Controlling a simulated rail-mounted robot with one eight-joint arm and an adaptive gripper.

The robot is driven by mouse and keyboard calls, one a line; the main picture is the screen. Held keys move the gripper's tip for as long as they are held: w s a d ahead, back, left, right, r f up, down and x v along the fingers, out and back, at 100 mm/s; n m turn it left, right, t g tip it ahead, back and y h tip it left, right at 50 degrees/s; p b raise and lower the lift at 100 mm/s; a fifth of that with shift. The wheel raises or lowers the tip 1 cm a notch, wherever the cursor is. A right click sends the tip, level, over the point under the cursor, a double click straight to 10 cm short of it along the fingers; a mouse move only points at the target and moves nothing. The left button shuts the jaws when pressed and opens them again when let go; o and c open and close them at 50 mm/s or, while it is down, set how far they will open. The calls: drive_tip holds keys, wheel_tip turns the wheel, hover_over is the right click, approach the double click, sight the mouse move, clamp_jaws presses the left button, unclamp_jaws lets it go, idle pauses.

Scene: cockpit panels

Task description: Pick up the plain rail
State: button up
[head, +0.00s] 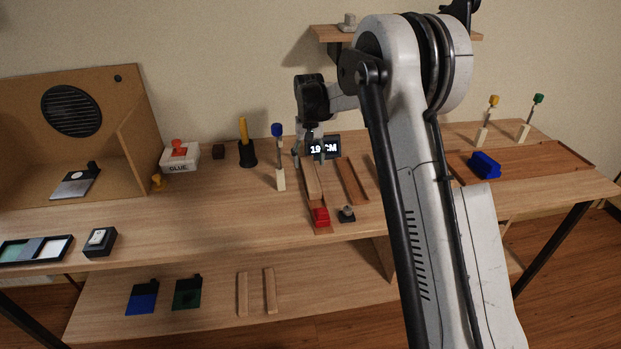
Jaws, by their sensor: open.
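Several wooden strips could be the plain rail, and I cannot tell which one is meant. A light wooden rail (312,182) lies on the bench below my gripper, with a red block (321,216) at its near end. A darker reddish-brown strip (355,184) lies to its right. Two bare light wooden strips lie side by side on the lower shelf, a left one (242,294) and a right one (270,290). My gripper (297,160) points down near the far end of the light rail on the bench. It is small here, and any contact with the rail is unclear.
A display reading 19 CM (324,148) stands beside my gripper. A blue-topped post (279,160) stands close on its left. A small dark item (347,214) sits by the red block. A brown tray (540,158) with a blue block (485,164) lies right. My arm hides the bench's middle.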

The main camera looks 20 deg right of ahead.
sight(309, 170)
wheel_tip(309, 170, down, 4)
drive_tip(key=shift+r, duration=0.25)
drive_tip(key=shift+c, duration=0.5)
drive_tip(key=c, duration=1.2)
